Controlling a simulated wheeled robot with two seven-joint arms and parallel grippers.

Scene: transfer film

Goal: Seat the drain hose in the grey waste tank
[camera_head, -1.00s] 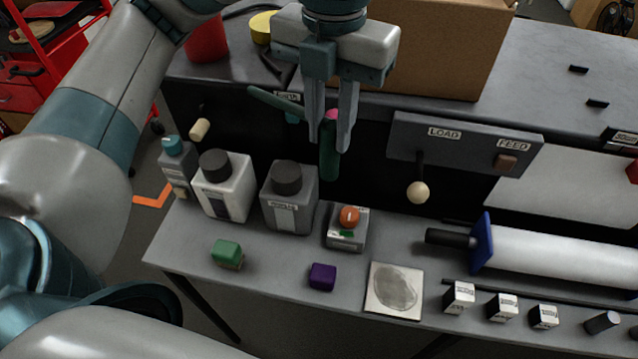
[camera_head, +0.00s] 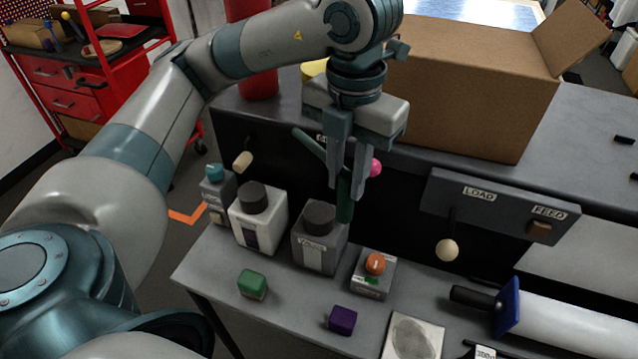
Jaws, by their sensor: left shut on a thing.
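My left gripper (camera_head: 346,191) is shut on the dark green drain hose (camera_head: 344,208), fingers pointing down. The hose's lower end hangs below the fingertips, just right of the grey waste tank's dark round top. A thinner green length (camera_head: 310,145) slants up and left from the gripper. The grey waste tank (camera_head: 320,252) stands upright on the bench shelf, with a pale label on its front. The hose end appears behind or above the tank's right shoulder; I cannot tell whether they touch. My right gripper is not in view.
A white bottle (camera_head: 258,220) and a smaller grey bottle (camera_head: 217,195) stand left of the tank. An orange-button box (camera_head: 373,274) is to its right. Green (camera_head: 252,284) and purple (camera_head: 342,320) blocks lie in front. A LOAD/FEED panel (camera_head: 500,205) and cardboard box (camera_head: 465,90) are beyond.

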